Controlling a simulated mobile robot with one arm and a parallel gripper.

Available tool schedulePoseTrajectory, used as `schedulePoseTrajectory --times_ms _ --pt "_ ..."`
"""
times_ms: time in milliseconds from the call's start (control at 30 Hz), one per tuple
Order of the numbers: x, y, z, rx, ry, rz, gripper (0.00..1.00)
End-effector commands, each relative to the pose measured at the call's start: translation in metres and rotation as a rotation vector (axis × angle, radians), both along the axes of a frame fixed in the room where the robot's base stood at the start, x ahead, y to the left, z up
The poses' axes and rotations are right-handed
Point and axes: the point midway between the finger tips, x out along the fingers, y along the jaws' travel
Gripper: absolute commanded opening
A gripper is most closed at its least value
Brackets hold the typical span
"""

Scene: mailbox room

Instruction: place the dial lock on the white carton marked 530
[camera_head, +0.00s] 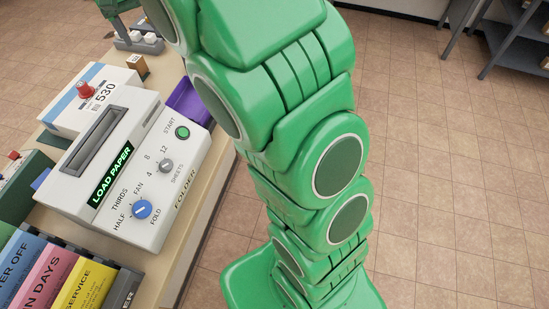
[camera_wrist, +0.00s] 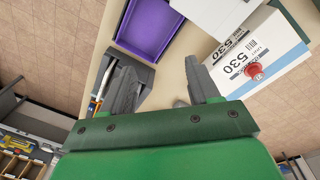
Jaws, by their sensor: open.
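The white carton marked 530 (camera_head: 64,118), with a blue band, lies on the counter behind the folding machine in the head view. It also shows at right in the wrist view (camera_wrist: 283,42). A small red round thing, which looks like the dial lock (camera_head: 85,89), sits on top of the carton beside its label. It shows on the carton in the wrist view too (camera_wrist: 254,71). My gripper (camera_wrist: 160,70) is open, with its dark fingers wide apart and nothing held. In the wrist view the red thing is to the right of the right finger, apart from it.
The folding machine (camera_head: 142,180) stands in front of the carton. A purple tray (camera_wrist: 150,27) and a dark tray (camera_wrist: 135,62) lie on the counter near the fingers. Coloured paper stacks (camera_head: 45,280) are at front left.

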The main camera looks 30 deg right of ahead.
Motion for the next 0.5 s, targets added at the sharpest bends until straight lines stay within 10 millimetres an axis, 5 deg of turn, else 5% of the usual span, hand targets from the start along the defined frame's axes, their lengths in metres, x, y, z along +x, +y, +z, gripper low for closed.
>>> schedulePoseTrajectory --times_ms 500 --pt "-0.133 -0.07 -0.002 0.019 0.068 -0.007 0.61"
